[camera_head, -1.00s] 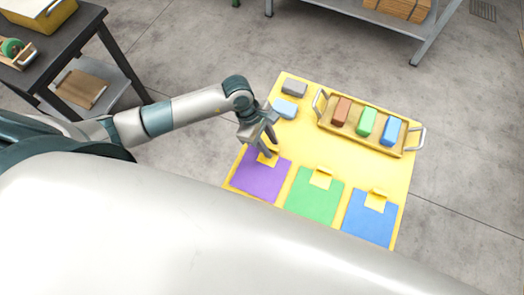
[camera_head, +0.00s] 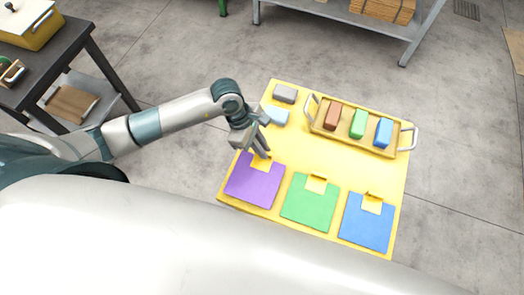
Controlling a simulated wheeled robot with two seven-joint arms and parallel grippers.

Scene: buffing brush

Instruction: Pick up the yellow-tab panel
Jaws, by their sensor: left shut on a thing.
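Three flat panels, purple (camera_head: 254,182), green (camera_head: 309,204) and blue (camera_head: 366,224), lie in a row along the near side of a yellow table (camera_head: 340,167). Each has a yellow tab at its far edge: the purple panel's tab (camera_head: 260,165), the green panel's tab (camera_head: 316,184) and the blue panel's tab (camera_head: 372,204). My left gripper (camera_head: 262,154) points down at the purple panel's tab and is shut on it, partly hiding it. The purple panel appears to lie flat on the table. My right gripper is not in view.
A handled tray (camera_head: 352,144) at the back right holds a brown block (camera_head: 332,116), a green block (camera_head: 358,123) and a blue block (camera_head: 383,132). A grey block (camera_head: 285,94) and a light blue block (camera_head: 276,116) lie near my left wrist. The table's middle is clear.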

